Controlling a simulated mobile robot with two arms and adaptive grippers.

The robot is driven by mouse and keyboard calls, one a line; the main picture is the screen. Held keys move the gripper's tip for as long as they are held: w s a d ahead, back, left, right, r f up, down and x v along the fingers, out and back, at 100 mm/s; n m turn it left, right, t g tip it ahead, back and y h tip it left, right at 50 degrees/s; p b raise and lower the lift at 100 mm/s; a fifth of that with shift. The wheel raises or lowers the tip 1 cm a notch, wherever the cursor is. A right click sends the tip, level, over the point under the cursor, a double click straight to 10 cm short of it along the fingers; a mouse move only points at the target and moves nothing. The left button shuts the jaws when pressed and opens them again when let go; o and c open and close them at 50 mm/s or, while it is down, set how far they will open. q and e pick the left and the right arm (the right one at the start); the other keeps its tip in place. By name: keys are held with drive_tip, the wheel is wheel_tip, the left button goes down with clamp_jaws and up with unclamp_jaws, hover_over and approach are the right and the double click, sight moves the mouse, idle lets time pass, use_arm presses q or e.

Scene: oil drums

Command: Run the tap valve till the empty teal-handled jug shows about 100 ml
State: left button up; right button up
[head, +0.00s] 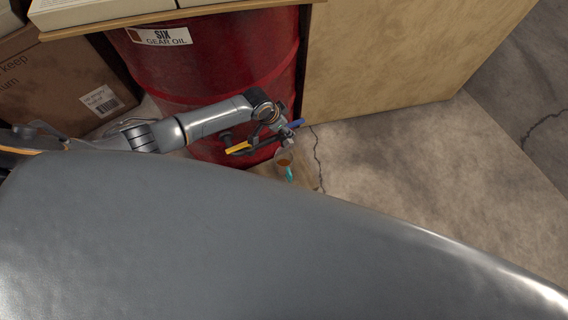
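A jug (284,158) with a teal handle (289,174) stands low in front of the red drum, under the tap area. Something brown-orange shows in the jug; its level and any scale are too small to read. My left gripper (268,118) is at the drum's lower right, directly above the jug and close against the tap. A yellow piece (238,149) and a blue piece (295,125) stick out on either side there; I cannot tell which parts belong to the tap valve. The fingers are too small and overlapped to read. My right gripper is out of view.
The red drum (190,75) is labelled "SIX GEAR OIL". A wooden shelf (110,22) crosses above it, a cardboard box (50,75) stands left, and a tan panel (385,60) right. The concrete floor (430,160) at right is clear. My grey body hides the foreground.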

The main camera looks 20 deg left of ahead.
use_arm(q)
drive_tip(key=v, duration=0.8)
idle(0.4)
